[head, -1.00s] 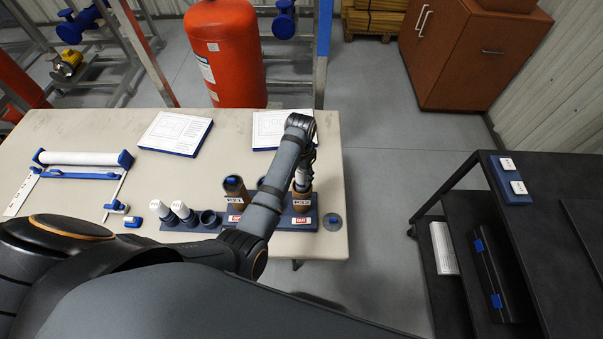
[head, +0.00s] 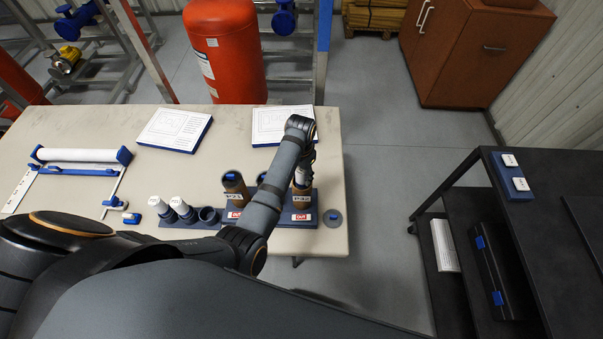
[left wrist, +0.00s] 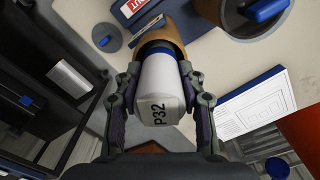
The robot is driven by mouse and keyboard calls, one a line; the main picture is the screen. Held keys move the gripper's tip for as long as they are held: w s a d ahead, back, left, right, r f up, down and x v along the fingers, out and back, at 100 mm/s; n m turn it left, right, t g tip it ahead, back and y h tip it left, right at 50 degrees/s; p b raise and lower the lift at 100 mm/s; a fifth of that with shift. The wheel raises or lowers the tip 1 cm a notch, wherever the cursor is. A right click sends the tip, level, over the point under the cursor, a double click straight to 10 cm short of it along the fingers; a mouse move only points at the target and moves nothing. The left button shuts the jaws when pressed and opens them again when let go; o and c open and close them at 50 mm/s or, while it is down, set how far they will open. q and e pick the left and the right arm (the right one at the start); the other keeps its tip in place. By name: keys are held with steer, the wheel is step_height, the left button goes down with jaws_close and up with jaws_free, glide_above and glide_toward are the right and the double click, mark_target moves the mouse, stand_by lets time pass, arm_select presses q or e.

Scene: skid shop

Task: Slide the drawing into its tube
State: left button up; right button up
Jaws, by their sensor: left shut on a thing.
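My left gripper (left wrist: 155,95) is shut on a white rolled drawing (left wrist: 158,90) marked P32. In the left wrist view the roll's far end, with a blue band, is lined up with the mouth of a brown tube (left wrist: 165,28); I cannot tell how deep it sits. In the head view my left gripper (head: 304,164) points down above this tube (head: 301,202), also marked P32, which stands upright in a blue holder (head: 281,221) with red labels. A second brown tube (head: 236,191), marked P31, stands to its left. My right gripper is out of view.
Two white rolls (head: 182,207) stand in a blue rack left of the tubes. A round grey cap (head: 333,217) lies near the table's right edge. Printed sheets (head: 174,130) lie behind. A dark cart (head: 540,240) stands at the right across open floor.

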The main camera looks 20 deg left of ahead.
arm_select(q)
steer(key=shift+f+b, duration=0.4)
steer(key=shift+f, duration=0.45)
stand_by(0.4)
steer(key=o, duration=1.3)
steer(key=o, duration=0.4)
step_height(320, 180, up, 3)
steer(key=p, duration=0.3)
steer(key=shift+f, duration=0.1)
steer(key=shift+r, duration=2.1)
